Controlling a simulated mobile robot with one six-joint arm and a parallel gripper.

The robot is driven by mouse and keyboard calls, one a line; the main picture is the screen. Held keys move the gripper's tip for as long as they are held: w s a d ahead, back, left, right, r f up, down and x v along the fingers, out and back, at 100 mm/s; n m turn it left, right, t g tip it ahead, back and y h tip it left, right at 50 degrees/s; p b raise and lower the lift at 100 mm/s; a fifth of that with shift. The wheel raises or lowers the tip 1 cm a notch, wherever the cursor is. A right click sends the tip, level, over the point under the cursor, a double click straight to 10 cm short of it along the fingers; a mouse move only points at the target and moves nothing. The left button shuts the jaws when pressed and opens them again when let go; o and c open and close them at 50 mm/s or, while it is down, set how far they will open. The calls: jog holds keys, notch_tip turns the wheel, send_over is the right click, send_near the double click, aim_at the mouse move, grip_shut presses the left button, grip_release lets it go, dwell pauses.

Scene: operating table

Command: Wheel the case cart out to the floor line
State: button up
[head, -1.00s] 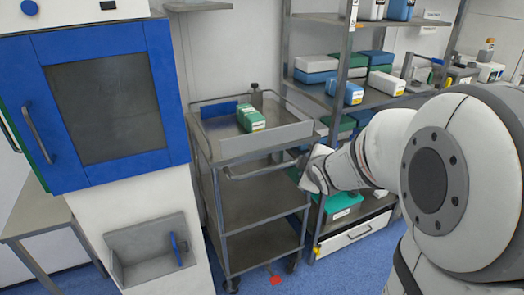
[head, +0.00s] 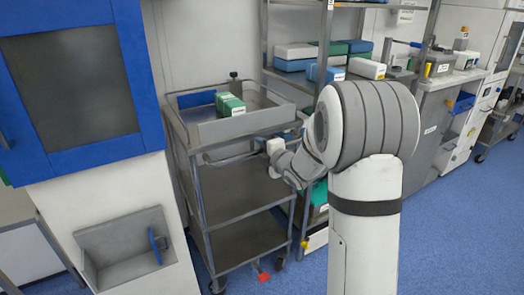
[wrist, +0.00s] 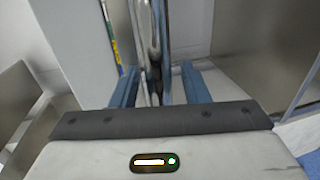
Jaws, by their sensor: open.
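The case cart (head: 203,224) is a grey, wheeled, open-shelf trolley standing in the middle of the head view, with a tray top and a horizontal handle bar (head: 228,159) on its near side. My gripper (wrist: 158,84) shows two blue fingers spread apart in the wrist view. Grey bar-like parts run between and beyond the fingers; I cannot tell whether they touch. In the head view my wrist is at the right end of the handle, and the fingertips are not clear there. No clear floor line shows, only a small red patch (head: 263,277) by the cart's front.
Green and white boxes (head: 230,104) sit on the cart's top. A blue-framed cabinet (head: 135,80) stands close on the left with an open bin (head: 120,255) below. A shelf rack (head: 268,40) stands close on the right. Blue floor (head: 455,225) is clear at right.

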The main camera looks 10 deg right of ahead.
jog(key=shift+w+a, duration=0.15)
jog(key=shift+w, duration=0.2)
jog(key=shift+c, duration=0.4)
grip_shut()
